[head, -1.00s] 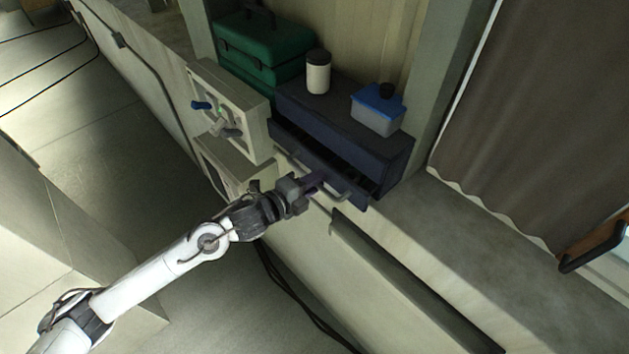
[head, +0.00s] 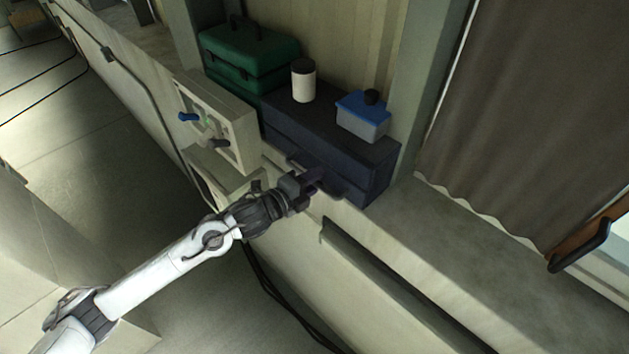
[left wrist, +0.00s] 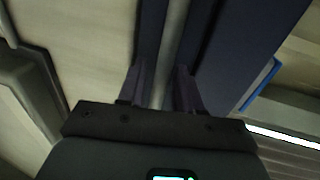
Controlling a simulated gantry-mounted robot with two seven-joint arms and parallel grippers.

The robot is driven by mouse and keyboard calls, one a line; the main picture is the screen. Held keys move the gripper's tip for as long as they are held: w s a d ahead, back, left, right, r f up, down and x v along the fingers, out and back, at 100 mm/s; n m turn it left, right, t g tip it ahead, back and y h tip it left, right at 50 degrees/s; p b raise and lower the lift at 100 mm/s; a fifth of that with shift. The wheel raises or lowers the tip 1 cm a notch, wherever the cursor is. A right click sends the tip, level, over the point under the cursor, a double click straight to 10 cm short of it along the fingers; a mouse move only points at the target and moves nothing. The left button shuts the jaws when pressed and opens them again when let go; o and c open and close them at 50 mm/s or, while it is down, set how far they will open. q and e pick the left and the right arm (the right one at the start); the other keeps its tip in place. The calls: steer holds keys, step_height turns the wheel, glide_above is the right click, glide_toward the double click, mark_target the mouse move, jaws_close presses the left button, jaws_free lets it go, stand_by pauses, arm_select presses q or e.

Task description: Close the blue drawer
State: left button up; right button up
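The blue drawer's dark blue cabinet (head: 360,172) stands on the ledge. The drawer's front looks flush or nearly flush with the cabinet; no opening shows above it. My left gripper (head: 312,182) is at the drawer handle (head: 338,188) and hides the middle of it. In the left wrist view, the fingers (left wrist: 160,88) stand a little apart on either side of a grey bar that fills the gap, so they look shut on the handle. The cabinet's dark face (left wrist: 235,45) shows just beyond them. My right gripper is in neither view.
A white jar with a dark lid (head: 303,82) and a blue-lidded box (head: 362,117) stand on the cabinet. A green toolbox (head: 248,58) is behind left. A panel with knobs (head: 222,125) is left of the cabinet. The ledge (head: 450,235) to the right is clear.

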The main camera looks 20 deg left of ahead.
arm_select(q)
steer(key=b+v, duration=0.2)
steer(key=v, duration=0.8)
steer(key=shift+s+b, duration=0.4)
steer(key=shift+a+r, duration=0.1)
steer(key=shift+a, duration=0.05)
